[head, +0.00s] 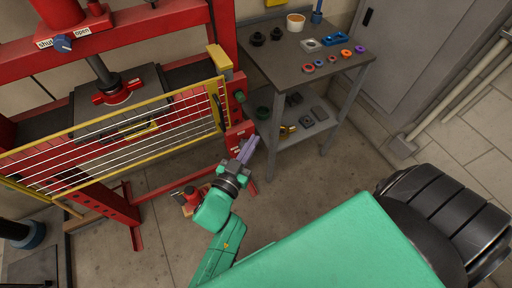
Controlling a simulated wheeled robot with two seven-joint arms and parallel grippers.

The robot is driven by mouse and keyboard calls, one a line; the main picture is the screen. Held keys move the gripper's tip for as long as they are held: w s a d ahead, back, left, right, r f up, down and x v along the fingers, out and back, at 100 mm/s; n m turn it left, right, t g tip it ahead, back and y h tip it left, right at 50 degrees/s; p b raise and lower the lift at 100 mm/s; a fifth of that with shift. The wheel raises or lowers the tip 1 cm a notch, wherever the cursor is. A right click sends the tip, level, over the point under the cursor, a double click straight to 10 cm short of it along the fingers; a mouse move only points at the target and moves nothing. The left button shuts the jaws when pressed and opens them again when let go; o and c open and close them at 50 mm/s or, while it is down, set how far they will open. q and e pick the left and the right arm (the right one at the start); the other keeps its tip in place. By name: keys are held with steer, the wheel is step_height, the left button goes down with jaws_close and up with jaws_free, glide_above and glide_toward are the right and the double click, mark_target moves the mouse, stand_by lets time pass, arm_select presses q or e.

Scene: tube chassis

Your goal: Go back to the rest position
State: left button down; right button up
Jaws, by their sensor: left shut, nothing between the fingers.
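My left gripper (249,147) is in the middle of the head view at the end of my green arm. Its pale purple fingers are together, with nothing between them. It points up and away, in front of the right post of the red press (225,40), close to a red box (238,136) low on that post. I cannot tell whether it touches the box. My right gripper is not in view.
A yellow-framed wire guard (110,130) covers the press front. A grey two-level cart (290,68) stands to the right, with several small coloured rings and dark parts on it. Open floor (330,190) lies in front of the cart.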

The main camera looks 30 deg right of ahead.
arm_select(q)
steer(key=s+a+f+n+g+y, duration=0.1)
steer(key=a+f+y, duration=0.2)
steer(key=a+f, duration=0.55)
steer(key=s+a+f+n+g+y, duration=0.1)
steer(key=s+a+f+n+y, duration=0.15)
steer(key=a+f, duration=0.65)
steer(key=s+a+f+n+g+y, duration=0.1)
steer(key=a+f+y, duration=0.3)
steer(key=f, duration=0.9)
steer(key=s+a+f+n+g+y, duration=0.2)
steer(key=s+a+f+g, duration=0.1)
steer(key=s+a+f, duration=0.4)
steer(key=s+a+f+n+g+y, duration=0.2)
steer(key=s+a+f, duration=0.5)
steer(key=s+a, duration=0.7)
steer(key=s+g+y, duration=0.1)
steer(key=s, duration=0.2)
steer(key=shift+s+a+f+g, duration=0.25)
steer(key=shift+a+f+g, duration=0.05)
steer(key=shift+f, duration=0.1)
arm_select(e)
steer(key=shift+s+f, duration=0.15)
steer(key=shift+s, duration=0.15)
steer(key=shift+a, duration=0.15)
